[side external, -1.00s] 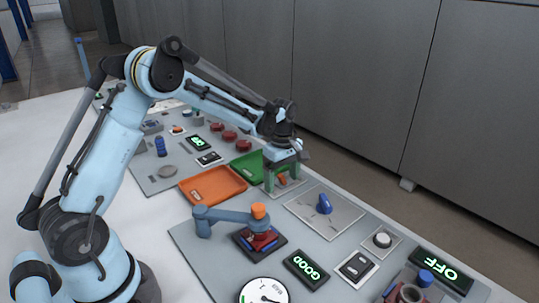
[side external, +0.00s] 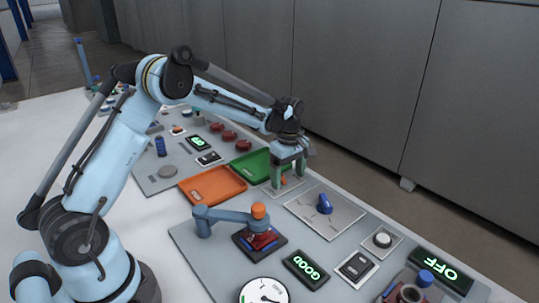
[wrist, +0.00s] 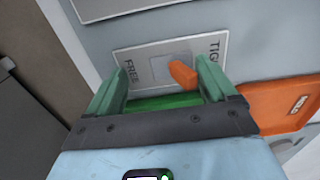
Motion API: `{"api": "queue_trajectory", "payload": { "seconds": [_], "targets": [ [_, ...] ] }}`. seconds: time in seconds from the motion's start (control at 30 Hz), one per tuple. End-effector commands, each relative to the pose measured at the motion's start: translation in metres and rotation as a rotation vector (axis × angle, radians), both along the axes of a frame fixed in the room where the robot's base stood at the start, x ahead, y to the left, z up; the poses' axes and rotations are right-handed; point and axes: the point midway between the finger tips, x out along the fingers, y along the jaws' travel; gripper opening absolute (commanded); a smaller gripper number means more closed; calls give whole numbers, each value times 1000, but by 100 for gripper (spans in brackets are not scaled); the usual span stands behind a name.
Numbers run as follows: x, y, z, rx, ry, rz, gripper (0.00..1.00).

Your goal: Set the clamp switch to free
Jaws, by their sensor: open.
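The clamp switch is an orange lever (wrist: 183,72) on a light grey plate (wrist: 152,50) marked FREE at the left and TIGHT at the right in the wrist view. The lever stands toward the TIGHT side. In the side view the lever (side external: 284,181) shows small and partly hidden behind my green fingers. My gripper (side external: 289,180) is open over the plate and points down. In the wrist view my gripper (wrist: 160,82) has its fingers apart, with the lever between them, nearer the right finger. I cannot tell whether the finger touches it.
A green tray (side external: 247,162) and an orange tray (side external: 212,186) lie left of the switch. A blue knob (side external: 324,204) on a plate stands to the right. An arm with an orange cap (side external: 259,211) and a GOOD display (side external: 305,269) are nearer the camera.

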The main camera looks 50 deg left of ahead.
Motion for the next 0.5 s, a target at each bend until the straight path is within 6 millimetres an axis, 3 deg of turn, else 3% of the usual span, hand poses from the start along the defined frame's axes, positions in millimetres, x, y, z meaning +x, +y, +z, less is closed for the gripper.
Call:
{"api": "queue_trajectory", "payload": {
  "seconds": [0.5],
  "targets": [
    [12,0,0,0,-2,0,85]
  ]
}}
